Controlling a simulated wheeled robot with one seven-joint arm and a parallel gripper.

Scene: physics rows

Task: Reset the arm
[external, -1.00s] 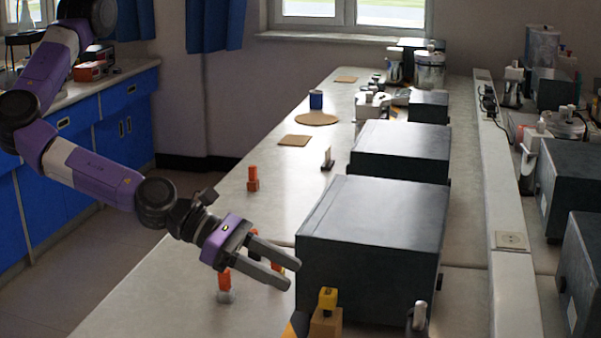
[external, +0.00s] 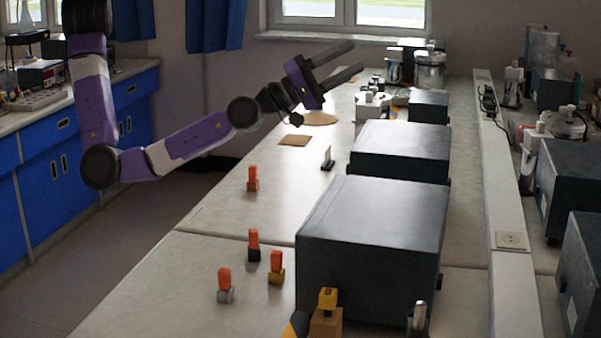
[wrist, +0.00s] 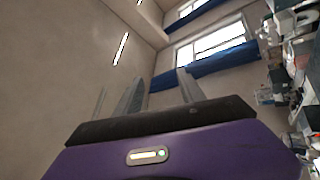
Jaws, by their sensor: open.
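My gripper (external: 345,62) is raised above the far part of the long bench, with its two grey fingers apart and nothing between them. It points to the right and slightly up in the external view. In the wrist view the fingers (wrist: 158,95) stand up in front of the wall and window, with no object between them. My purple and white arm is bent at the left, with its elbow low beside the bench.
The bench top (external: 210,262) holds several orange-topped pieces, one on a grey base (external: 225,285). A large dark box (external: 370,245) stands near, with smaller boxes behind. A brown square mat (external: 295,140) and a round mat (external: 318,119) lie under the wrist. Blue cabinets (external: 60,185) stand left.

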